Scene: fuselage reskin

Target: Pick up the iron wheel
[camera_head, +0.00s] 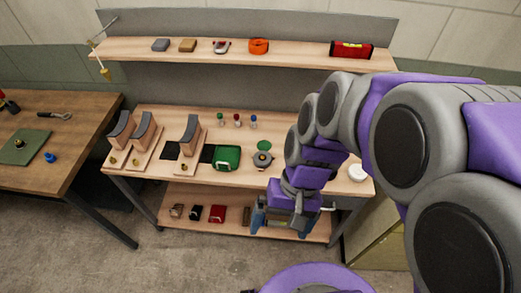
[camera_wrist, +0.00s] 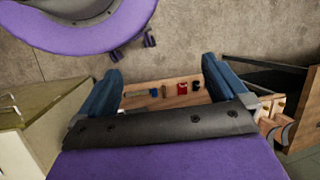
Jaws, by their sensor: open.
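A small dark grey round piece (camera_head: 262,159) with an orange-brown centre sits on the bench top, right of a green round-cornered item. It may be the iron wheel, but it is too small to be sure. My gripper (camera_head: 278,220) hangs in front of the bench, below and to the right of this piece, near lower-shelf height. In the wrist view my gripper (camera_wrist: 160,72) has its two blue fingers spread wide, with nothing between them. That view is turned over and shows the lower shelf beyond the fingers. The grey round piece cannot be made out there.
The bench top (camera_head: 305,178) holds wooden stands, the green item (camera_head: 227,157) and a white round item (camera_head: 357,173). The lower shelf (camera_head: 172,228) holds several small items, including a red one (camera_head: 217,214). An upper shelf (camera_head: 300,52) runs behind. A table (camera_head: 65,105) stands left.

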